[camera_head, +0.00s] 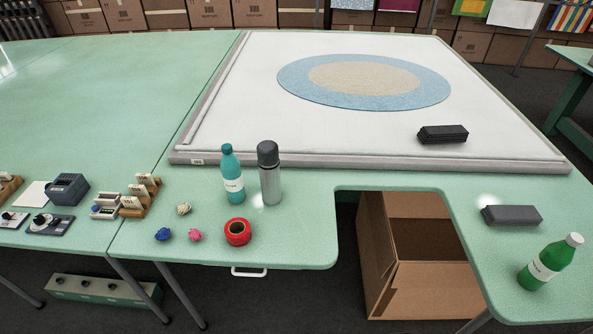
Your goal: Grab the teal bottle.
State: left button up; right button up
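The teal bottle (231,176) stands upright on the green table, near the front edge of the white framed panel. It has a teal cap and a white label. A grey flask with a dark lid (270,180) stands upright close on its right. A green bottle with a white cap (550,263) is at the right front of the table, and it looks tilted in this view. Neither of my grippers shows in the head view.
An open cardboard box (415,260) stands in the table's cutout. A dark grey block (511,215) lies at right.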

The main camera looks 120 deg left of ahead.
aim_at(232, 176)
jog(key=l+u, duration=0.1)
jog(key=u, duration=0.3)
jog(key=l+u, duration=0.1)
jog(key=u, duration=3.85)
jog(key=k+j, duration=0.05)
